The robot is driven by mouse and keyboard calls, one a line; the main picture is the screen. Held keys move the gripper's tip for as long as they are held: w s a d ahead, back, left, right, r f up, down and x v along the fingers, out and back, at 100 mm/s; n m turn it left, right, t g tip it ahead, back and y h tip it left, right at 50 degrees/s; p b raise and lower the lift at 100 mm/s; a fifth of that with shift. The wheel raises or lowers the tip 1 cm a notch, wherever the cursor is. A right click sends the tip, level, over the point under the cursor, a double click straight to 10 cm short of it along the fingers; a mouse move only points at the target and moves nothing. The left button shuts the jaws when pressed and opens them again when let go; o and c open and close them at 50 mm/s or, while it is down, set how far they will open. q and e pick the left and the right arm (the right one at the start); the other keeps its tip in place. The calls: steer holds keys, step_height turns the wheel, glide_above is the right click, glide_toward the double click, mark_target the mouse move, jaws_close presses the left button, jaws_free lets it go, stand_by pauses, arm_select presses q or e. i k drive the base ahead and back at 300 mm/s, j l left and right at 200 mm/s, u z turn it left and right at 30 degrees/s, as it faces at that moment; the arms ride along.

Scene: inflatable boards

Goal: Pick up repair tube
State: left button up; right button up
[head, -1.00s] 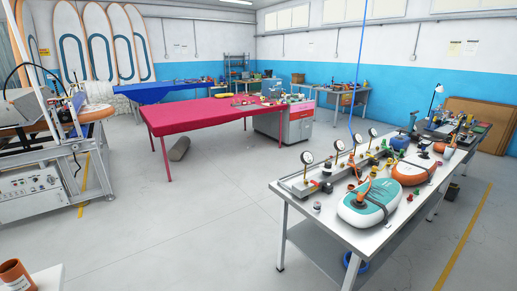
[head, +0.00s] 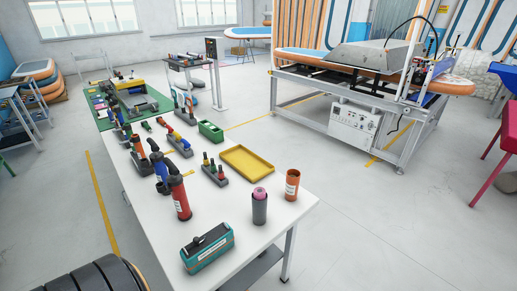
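I cannot tell for sure which item is the repair tube. On the white table (head: 225,212), an orange-brown open cylinder with a pale label (head: 292,186) stands upright near the right edge. Left of it stands a dark grey cylinder (head: 259,208) with a pink piece sticking out of its top. A red cylinder with a black top (head: 180,197) and a blue one (head: 161,177) stand upright at the table's left side. Neither of my grippers is in view.
A teal box-shaped item (head: 207,247) lies at the near end. A yellow tray (head: 247,162), a green bin (head: 210,131) and small holders stand further back. A metal-framed machine (head: 355,120) stands beyond, right. Floor between it and the table is clear.

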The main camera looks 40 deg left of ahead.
mark_target(292, 183)
steer(key=i+l+u, duration=0.1)
steer(key=i+u, duration=0.2)
steer(key=u, duration=0.2)
steer(key=i+l+u, duration=0.25)
steer(key=u, duration=0.25)
steer(key=i+l+u, duration=0.25)
steer(key=u, duration=0.25)
steer(key=i+l+u, duration=0.1)
steer(key=l+u, duration=0.35)
steer(key=i+l+u, duration=0.1)
steer(key=l+u, duration=0.55)
steer(key=l, duration=0.15)
